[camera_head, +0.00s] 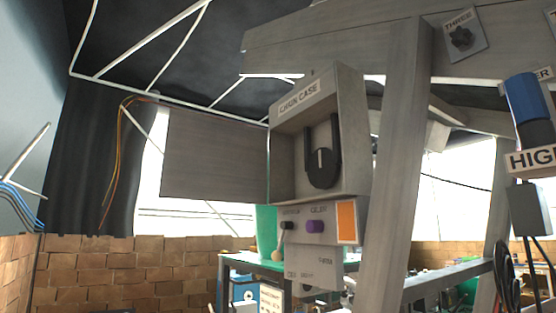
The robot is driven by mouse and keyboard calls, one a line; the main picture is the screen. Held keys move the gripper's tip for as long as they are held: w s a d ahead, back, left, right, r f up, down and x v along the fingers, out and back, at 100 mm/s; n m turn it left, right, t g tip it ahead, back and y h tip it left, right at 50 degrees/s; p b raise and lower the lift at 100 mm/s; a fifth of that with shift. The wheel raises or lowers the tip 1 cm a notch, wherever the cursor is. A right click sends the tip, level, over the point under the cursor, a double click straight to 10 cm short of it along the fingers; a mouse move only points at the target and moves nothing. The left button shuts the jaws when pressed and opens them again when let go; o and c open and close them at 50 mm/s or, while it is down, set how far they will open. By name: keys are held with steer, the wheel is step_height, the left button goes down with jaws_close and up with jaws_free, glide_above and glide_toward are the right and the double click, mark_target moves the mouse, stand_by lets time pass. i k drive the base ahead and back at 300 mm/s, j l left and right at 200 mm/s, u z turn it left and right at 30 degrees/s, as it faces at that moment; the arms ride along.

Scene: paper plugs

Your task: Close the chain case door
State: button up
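The chain case (355,130) is a grey metal box, labelled "CHAIN CASE" along its top, fixed beside a slanted grey post. Its door (214,155) is a flat grey panel that stands wide open, swung out to the left from the case's left edge. Inside the case a black round part with a pale mark (322,168) and dark upright strips shows. My gripper is not in this view, so its place relative to the door cannot be told.
The slanted grey post (402,170) stands right of the case. A green-topped table (262,264) is behind and below. A brick wall (120,272) runs along the lower left.

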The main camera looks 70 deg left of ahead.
mark_target(206, 158)
steer(key=j+z, duration=0.2)
steer(key=z, duration=0.25)
steer(key=j+z, duration=0.25)
steer(key=z, duration=0.2)
steer(key=j+z, duration=0.25)
steer(key=z, duration=0.15)
steer(key=j+z, duration=0.2)
steer(key=z, duration=0.25)
steer(key=k+j+z, duration=0.15)
steer(key=k+j, duration=0.15)
steer(key=k+j+z, duration=0.2)
steer(key=k, duration=0.25)
steer(key=k+j+z, duration=0.15)
steer(key=k+j, duration=0.15)
steer(key=k+j+z, duration=0.15)
steer(key=k, duration=0.4)
steer(key=k+l+u, duration=0.1)
steer(key=k+u, duration=0.55)
steer(key=u, duration=0.15)
steer(key=k+u, duration=0.4)
steer(key=k+j+u, duration=0.25)
steer(key=u, duration=0.15)
steer(key=k+u, duration=0.75)
